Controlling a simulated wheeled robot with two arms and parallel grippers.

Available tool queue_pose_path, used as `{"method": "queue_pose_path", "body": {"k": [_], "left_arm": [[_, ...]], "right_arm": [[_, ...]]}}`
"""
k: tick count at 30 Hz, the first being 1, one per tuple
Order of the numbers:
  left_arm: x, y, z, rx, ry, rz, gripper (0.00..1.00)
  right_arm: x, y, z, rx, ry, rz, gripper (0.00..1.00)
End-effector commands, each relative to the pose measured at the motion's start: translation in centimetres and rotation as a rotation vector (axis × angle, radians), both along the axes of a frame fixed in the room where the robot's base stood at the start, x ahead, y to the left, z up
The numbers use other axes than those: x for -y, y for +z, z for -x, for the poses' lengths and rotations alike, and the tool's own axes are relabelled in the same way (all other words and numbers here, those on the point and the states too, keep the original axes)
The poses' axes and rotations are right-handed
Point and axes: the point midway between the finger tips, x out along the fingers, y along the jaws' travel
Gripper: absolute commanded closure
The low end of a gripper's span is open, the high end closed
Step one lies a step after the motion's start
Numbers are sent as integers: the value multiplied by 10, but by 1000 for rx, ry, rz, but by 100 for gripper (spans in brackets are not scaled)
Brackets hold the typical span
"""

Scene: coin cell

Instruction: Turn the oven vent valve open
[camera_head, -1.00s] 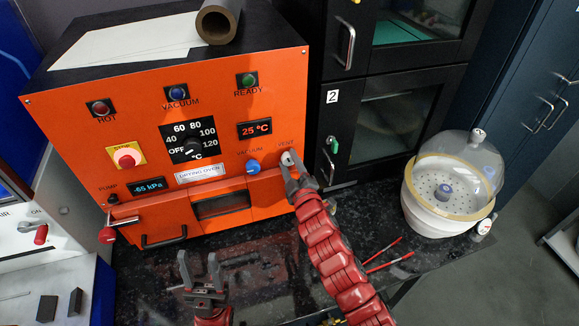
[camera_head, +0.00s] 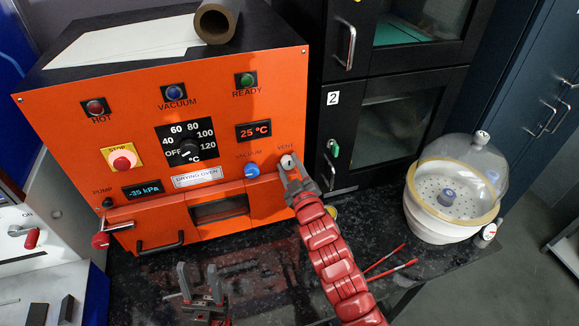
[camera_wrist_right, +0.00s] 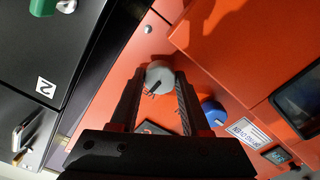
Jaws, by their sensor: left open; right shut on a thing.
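The orange drying oven (camera_head: 100,165) fills the left and middle of the head view. Its vent valve is a small light grey round knob (camera_head: 287,161) under the word VENT. In the right wrist view the grey knob (camera_wrist_right: 159,75) sits between my right gripper's fingers, with a dark pointer mark on its face. My right gripper (camera_head: 291,172) is shut on the knob; it also shows in the right wrist view (camera_wrist_right: 158,92). My left gripper (camera_head: 200,285) is open and empty, low in front of the oven. The pressure display (camera_head: 143,189) reads -35 kPa.
The blue vacuum knob (camera_head: 252,170) is just left of the vent knob. A glass desiccator (camera_head: 450,205) stands on the dark bench at right, beside red-handled tongs (camera_head: 388,265). A black cabinet (camera_head: 350,110) stands right of the oven.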

Motion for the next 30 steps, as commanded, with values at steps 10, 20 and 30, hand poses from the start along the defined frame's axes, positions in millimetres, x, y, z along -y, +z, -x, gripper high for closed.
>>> {"method": "queue_pose_path", "body": {"k": [10, 20, 30], "left_arm": [[0, 0, 0, 0, 0, 0, 50], [0, -8, 0, 0, 0, 0, 50], [0, -30, 0, 0, 0, 0, 50]], "right_arm": [[0, -2, 0, -4, 0, 0, 41], [5, -4, 14, -2, -1, 1, 41], [25, -5, 75, 0, -1, 0, 41]]}}
